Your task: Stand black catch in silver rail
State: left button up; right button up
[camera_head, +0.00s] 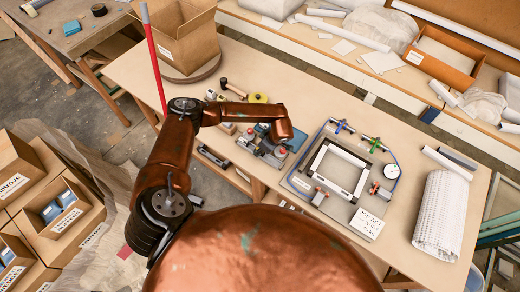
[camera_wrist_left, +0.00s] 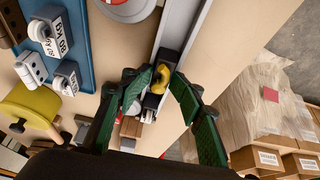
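In the left wrist view the black catch (camera_wrist_left: 171,58) shows with a yellow part (camera_wrist_left: 155,80) on it. It is at the lower end of the silver rail (camera_wrist_left: 190,22), which runs up the picture. My left gripper (camera_wrist_left: 162,76) has its green fingers bent inward, with the tips at both sides of the yellow part; it looks shut on the catch. The fingers hide part of the catch, and I cannot tell whether it is seated in the rail. In the head view my left arm reaches over the bench and hides its gripper. My right gripper is not in view.
A blue tray (camera_wrist_left: 83,72) with tagged parts lies left of the rail, near a yellow roll (camera_wrist_left: 28,103). Boxes stand on the floor beyond the bench edge.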

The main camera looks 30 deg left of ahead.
pick_arm(q)
jog(key=shift+o, duration=0.2)
jog(key=shift+s+d+f, duration=0.15)
jog(key=shift+s+f, duration=0.15)
jog(key=shift+f, duration=0.35)
jog(key=shift+d+r, duration=0.1)
jog(key=o, duration=0.4)
jog(key=shift+o, duration=0.4)
jog(key=shift+w+r, duration=0.1)
jog(key=shift+r, duration=0.1)
jog(key=shift+w+a+r+p, duration=0.15)
jog(key=shift+r+p, duration=0.95)
jog(key=shift+r, duration=0.7)
jog(key=shift+s+a+r+p, duration=0.1)
jog(key=shift+r+p, duration=1)
jog(key=shift+r, duration=0.7)
